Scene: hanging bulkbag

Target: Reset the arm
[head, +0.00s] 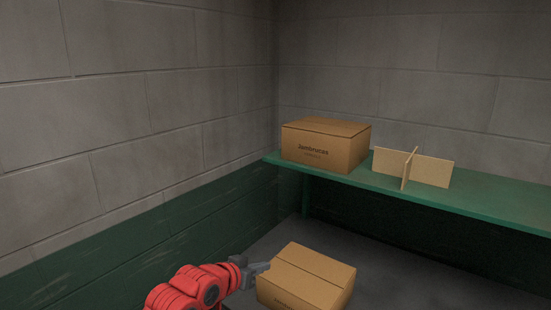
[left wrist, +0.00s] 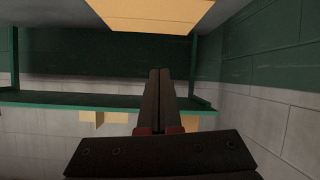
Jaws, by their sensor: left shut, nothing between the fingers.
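My left gripper (head: 263,267) comes in from the lower left on my red arm. Its tip is at the left edge of the lower cardboard box (head: 306,270); I cannot tell whether it touches. In the left wrist view, which looks upside down, the two dark fingers (left wrist: 160,75) are together with nothing between them. A cardboard box face (left wrist: 150,14) shows at the top of that view, apart from the fingers in the picture. My right gripper is in neither view.
A green shelf (head: 490,203) runs along the back wall. A closed cardboard box (head: 325,146) and a crossed cardboard divider (head: 425,169) stand on it. A block wall (head: 130,130) is close on the left. Dark floor (head: 400,270) lies right of the lower box.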

